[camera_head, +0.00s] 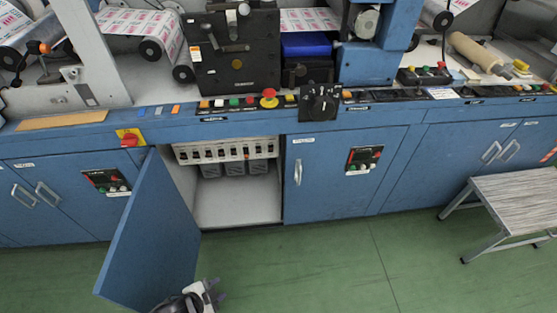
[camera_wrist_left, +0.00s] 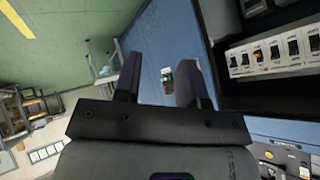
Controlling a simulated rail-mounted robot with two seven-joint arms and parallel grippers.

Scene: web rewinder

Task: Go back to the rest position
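My left gripper (camera_head: 217,289) shows at the bottom of the head view, in front of the blue cabinets and beside the lower edge of an open blue cabinet door (camera_head: 150,235). In the left wrist view my left gripper (camera_wrist_left: 160,80) has its two dark fingers apart with nothing held between them. A blue panel surface (camera_wrist_left: 177,35) lies beyond the fingers there. My right gripper is in neither view.
The open cabinet holds a row of breaker switches (camera_head: 225,151), also in the left wrist view (camera_wrist_left: 275,52). A closed blue door (camera_head: 335,190) is beside it. A wooden-topped step stool (camera_head: 515,205) stands at right. Green floor (camera_head: 310,270) is clear in the middle.

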